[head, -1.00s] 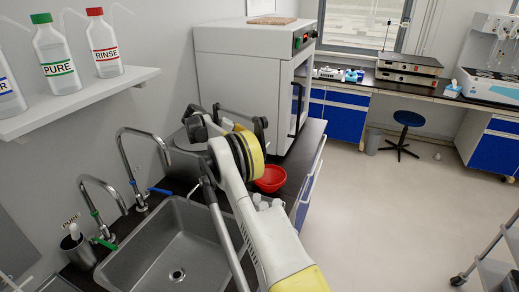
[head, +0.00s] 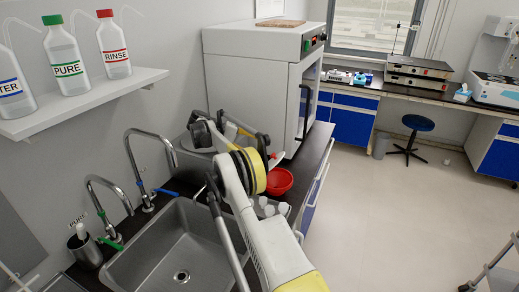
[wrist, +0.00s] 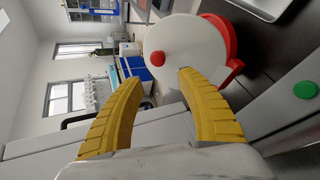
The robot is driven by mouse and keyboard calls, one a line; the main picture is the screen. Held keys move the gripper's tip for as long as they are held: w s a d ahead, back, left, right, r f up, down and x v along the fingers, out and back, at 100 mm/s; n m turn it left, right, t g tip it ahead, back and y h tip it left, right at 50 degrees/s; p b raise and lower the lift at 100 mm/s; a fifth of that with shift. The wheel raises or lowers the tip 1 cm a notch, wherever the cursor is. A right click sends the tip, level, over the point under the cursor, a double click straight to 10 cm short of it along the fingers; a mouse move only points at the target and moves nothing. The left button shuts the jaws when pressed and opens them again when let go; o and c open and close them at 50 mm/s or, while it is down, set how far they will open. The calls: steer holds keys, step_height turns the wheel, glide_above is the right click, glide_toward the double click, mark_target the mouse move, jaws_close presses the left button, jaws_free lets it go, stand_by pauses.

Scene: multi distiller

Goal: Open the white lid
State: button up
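The white lid (wrist: 182,50) is a round disc with a red knob (wrist: 157,58) in the wrist view. It lies against a red rim with a red side handle (wrist: 235,65); I see no clear gap between lid and rim. My gripper (wrist: 158,80) has two yellow fingers spread wide and empty. The knob shows just beyond the space between the fingertips, apart from them. In the head view my arm hides most of the gripper and the lid cannot be made out clearly. A red bowl-like vessel (head: 280,182) shows on the counter beside my arm.
A grey oven-like cabinet (head: 245,70) stands behind my arm. A steel sink (head: 165,250) with two taps is at front left. A shelf (head: 85,103) holds labelled bottles. Small white items (head: 270,207) sit near the red vessel. The floor at right is mostly open.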

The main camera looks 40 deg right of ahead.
steer(key=shift+a+r, duration=0.1)
steer(key=shift+a, duration=0.1)
step_height(320, 180, up, 10)
stand_by(0.4)
stand_by(0.4)
